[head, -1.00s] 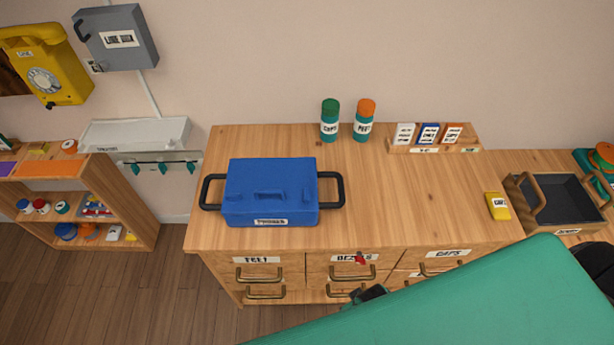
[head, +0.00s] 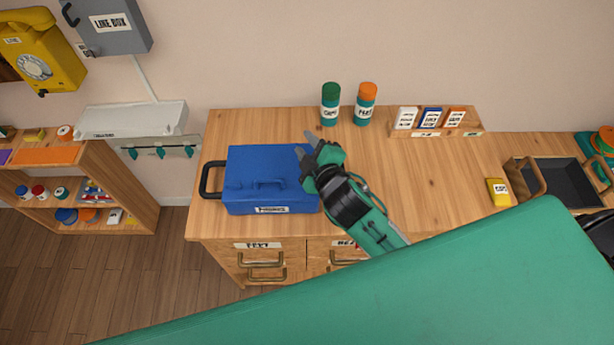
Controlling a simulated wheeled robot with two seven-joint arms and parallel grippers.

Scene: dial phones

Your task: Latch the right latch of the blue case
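The blue case (head: 262,165) sits closed on the wooden cabinet top, with a label on its front and a black handle (head: 209,180) at its left side. My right gripper (head: 307,145) is at the right end of the case, with its two grey fingertips parted over or beside the top right edge. Its fingers look empty. The gripper and its wrist hide the case's right side, including the right handle and any latch there. Whether the fingers touch the case cannot be told. My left gripper is not in view.
A green-capped bottle (head: 330,104) and an orange-capped bottle (head: 366,104) stand behind the gripper. A card rack (head: 437,133), a yellow box (head: 498,192) and a dark tray (head: 560,185) are to the right. The cabinet top between has free room.

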